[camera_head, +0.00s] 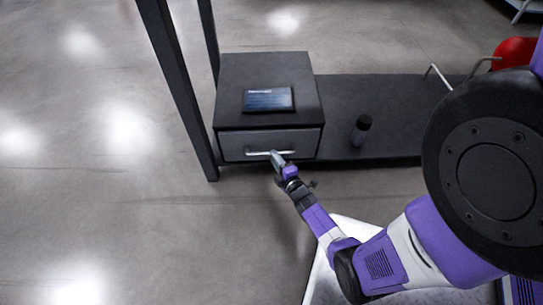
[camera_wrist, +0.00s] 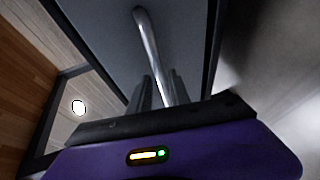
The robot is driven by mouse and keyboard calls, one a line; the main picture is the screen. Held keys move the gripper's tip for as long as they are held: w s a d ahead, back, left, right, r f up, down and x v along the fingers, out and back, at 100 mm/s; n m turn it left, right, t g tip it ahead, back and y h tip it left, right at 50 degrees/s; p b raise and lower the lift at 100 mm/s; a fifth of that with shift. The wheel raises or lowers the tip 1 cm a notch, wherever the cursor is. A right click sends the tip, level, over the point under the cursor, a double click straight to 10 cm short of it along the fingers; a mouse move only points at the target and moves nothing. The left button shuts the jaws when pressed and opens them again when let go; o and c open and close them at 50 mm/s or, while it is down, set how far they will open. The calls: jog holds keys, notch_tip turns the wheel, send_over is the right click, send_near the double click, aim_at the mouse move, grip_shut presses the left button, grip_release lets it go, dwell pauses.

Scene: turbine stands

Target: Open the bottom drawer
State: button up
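The drawer (camera_head: 236,146) is a grey front with a bar handle (camera_head: 258,153), set in a dark cabinet (camera_head: 230,85) on a low shelf. It looks shut. Only this one drawer shows. My gripper (camera_head: 277,160) is at the right part of the handle. In the wrist view the silver handle (camera_wrist: 147,40) runs down between the two fingers of my gripper (camera_wrist: 160,92), which stand close on either side of it. Whether the fingers press on the bar is not clear. The drawer front (camera_wrist: 100,30) fills the view behind.
A dark bottle (camera_head: 361,130) stands on the shelf (camera_head: 395,100) to the right. A dark post (camera_head: 178,85) rises at the left. A red object (camera_head: 512,54) is at far right. Floor in front is clear.

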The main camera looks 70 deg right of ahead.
jog(key=shift+b+x, duration=0.45)
jog(key=shift+x, duration=1.3)
grip_shut()
